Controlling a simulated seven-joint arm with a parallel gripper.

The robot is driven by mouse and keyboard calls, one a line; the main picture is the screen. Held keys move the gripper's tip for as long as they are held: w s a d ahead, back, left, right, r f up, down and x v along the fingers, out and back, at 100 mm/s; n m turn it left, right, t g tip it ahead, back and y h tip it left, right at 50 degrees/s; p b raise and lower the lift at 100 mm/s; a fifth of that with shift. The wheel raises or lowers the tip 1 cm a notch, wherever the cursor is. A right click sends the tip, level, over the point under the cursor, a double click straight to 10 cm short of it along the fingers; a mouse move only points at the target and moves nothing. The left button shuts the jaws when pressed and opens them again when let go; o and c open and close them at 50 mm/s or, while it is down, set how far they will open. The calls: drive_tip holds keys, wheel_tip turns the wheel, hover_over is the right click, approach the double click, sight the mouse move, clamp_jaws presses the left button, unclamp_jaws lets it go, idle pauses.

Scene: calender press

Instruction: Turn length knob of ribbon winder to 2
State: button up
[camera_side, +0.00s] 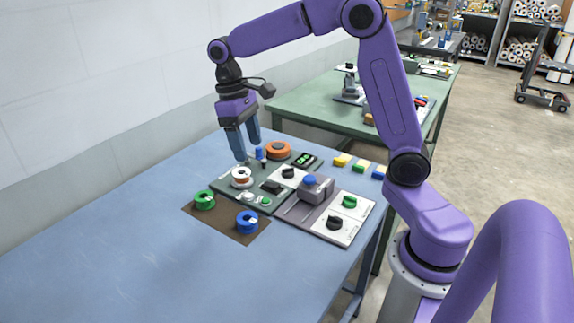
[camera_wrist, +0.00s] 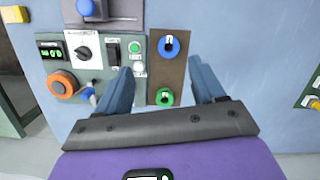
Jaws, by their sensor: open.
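The ribbon winder is a dark green panel (camera_side: 232,195) on the blue table. Its black knob (camera_side: 288,172) sits on a white plate and also shows in the wrist view (camera_wrist: 84,52); the dial marks are too small to read. My gripper (camera_side: 247,148) is open and empty, pointing down above the panel's far left part, apart from the knob. In the wrist view my gripper (camera_wrist: 163,78) has the knob left of its fingers.
A blue-topped post (camera_side: 260,154) rises close to my fingers. The table's left is clear.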

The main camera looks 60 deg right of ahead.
drive_tip(key=w+d+f+m+g+y, duration=0.15)
drive_tip(key=w+d+m, duration=0.35)
drive_tip(key=w+d, duration=0.55)
drive_tip(key=m+y, duration=0.1)
drive_tip(key=m, duration=0.3)
approach(288, 168)
drive_tip(key=x, duration=0.8)
drive_tip(key=shift+f, duration=0.4)
drive_tip(key=c, duration=1.1)
